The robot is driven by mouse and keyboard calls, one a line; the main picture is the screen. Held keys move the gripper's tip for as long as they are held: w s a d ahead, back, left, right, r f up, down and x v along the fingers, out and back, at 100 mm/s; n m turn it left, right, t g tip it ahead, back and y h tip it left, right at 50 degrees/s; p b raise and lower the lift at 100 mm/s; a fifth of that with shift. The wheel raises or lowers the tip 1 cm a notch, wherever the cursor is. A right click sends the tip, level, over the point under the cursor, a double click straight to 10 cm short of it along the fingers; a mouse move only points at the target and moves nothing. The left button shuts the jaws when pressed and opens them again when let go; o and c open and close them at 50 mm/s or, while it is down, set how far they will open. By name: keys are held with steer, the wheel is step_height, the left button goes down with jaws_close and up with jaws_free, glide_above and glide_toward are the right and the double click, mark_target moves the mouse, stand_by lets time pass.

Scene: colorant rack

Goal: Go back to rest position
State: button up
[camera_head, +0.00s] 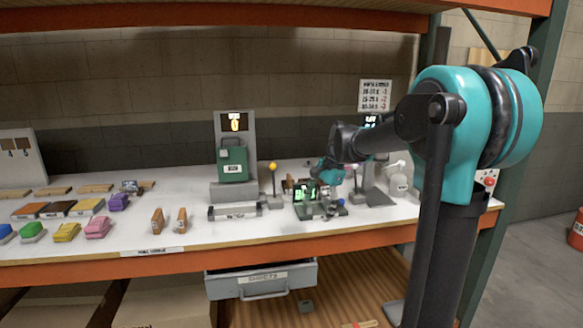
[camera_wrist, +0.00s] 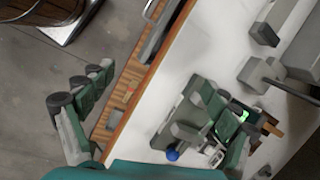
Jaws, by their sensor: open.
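My gripper (camera_head: 328,176) hangs over the right half of the workbench in the head view, at the end of my teal and black arm. It is just above a small device with a green display (camera_head: 306,194). In the wrist view my gripper (camera_wrist: 152,85) has its two fingers spread wide apart, with nothing held between them. The bench's front edge (camera_wrist: 150,75) runs between the fingers there. Contact between the finger and the device cannot be told.
A green canister (camera_head: 232,163) stands on a grey stand at the back. Colored blocks (camera_head: 98,227) lie at the left of the white bench (camera_head: 135,233). A drawer (camera_head: 262,280) is open below.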

steer(key=s+d+f+n+t+h, duration=0.1)
steer(key=s+d+f+n, duration=0.4)
steer(key=s+f, duration=0.4)
steer(key=s+d+f+n+t+h, duration=0.2)
steer(key=s+d+f+n, duration=0.4)
steer(key=s, duration=0.9)
step_height(320, 180, down, 3)
steer(key=shift+f+n+t, duration=0.15)
steer(key=shift+n+t, duration=0.15)
steer(key=shift+n, duration=0.1)
